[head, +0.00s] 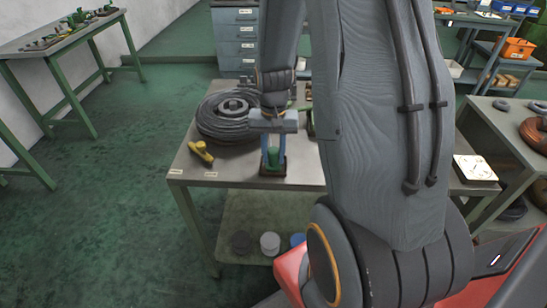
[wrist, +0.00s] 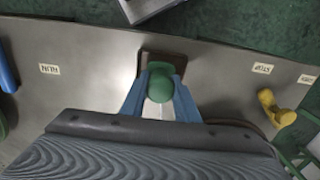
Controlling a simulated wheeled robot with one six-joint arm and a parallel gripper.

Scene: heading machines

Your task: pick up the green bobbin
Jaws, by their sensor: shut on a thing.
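The green bobbin (head: 272,155) stands upright on a small dark brown base (head: 262,171) near the front edge of the metal table (head: 205,175). My gripper (head: 273,160) reaches down over it, with blue fingers on its two sides, shut on the bobbin. In the wrist view the bobbin's round green top (wrist: 160,86) shows between the blue fingertips (wrist: 160,98). The brown base (wrist: 165,57) shows behind it, and the bobbin appears still at the base. Its lower part is partly hidden.
A yellow object (head: 201,151) lies left of the bobbin, and a dark coil of cable (head: 222,120) lies behind it. My arm hides the table's right side. Several spools stand on the lower shelf (head: 245,215). Green floor (head: 110,180) is open at left.

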